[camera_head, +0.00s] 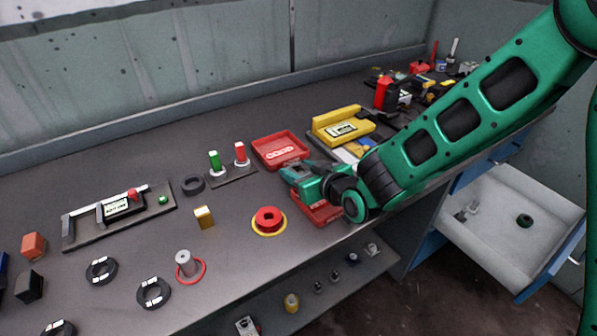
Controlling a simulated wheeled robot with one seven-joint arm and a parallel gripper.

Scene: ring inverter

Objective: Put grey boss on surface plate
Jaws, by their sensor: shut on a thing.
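A grey upright cylinder (184,262), which looks like the grey boss, stands within a red ring (204,272) at the front left of the bench. My gripper (296,180) is well to its right, low over the bench between two red trays. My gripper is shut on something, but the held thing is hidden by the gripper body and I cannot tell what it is. I cannot tell for sure which thing is the surface plate. A dark flat plate (82,232) with a labelled frame lies at the left.
One red tray (280,150) lies behind my gripper, another red tray (318,213) beneath it. A red ring piece on yellow (268,220), a yellow block (204,217) and several black rings (153,293) lie nearby. A yellow fixture (342,124) stands behind my arm. An open drawer (500,240) is at right.

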